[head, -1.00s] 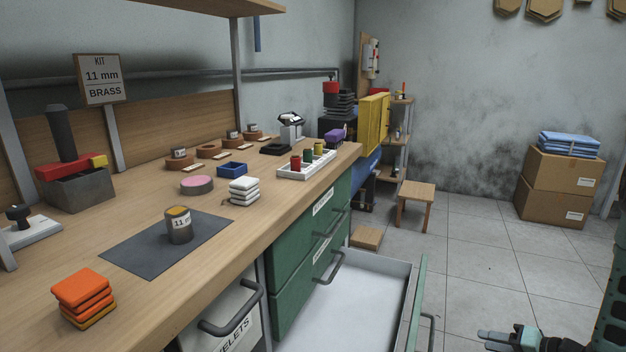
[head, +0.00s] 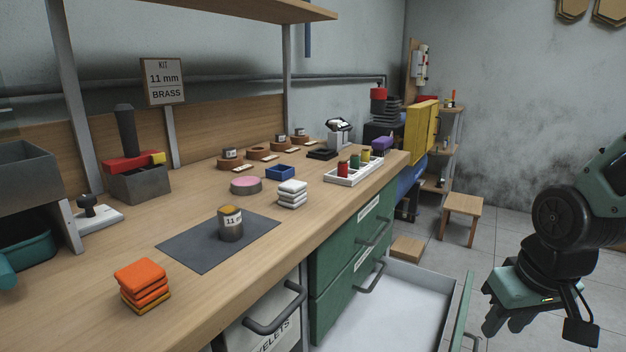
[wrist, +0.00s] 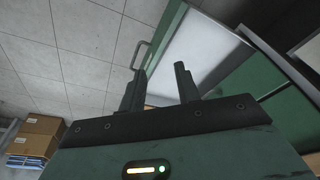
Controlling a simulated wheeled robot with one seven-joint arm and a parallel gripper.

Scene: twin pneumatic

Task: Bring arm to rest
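My gripper (head: 507,324) hangs at the lower right of the head view, over the floor to the right of the open drawer. It points downward and is clear of the bench. In the wrist view my gripper (wrist: 160,88) shows two dark fingers standing apart with nothing between them. The open drawer (wrist: 205,48) and its green front lie beyond the fingers there.
The wooden bench (head: 205,290) runs along the left with a labelled tin (head: 231,226) on a dark mat (head: 190,259). The white-lined drawer (head: 415,300) stands open. A stool (head: 462,205) is behind it. Cardboard boxes (wrist: 40,135) show in the wrist view. Floor (head: 480,245) is free between.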

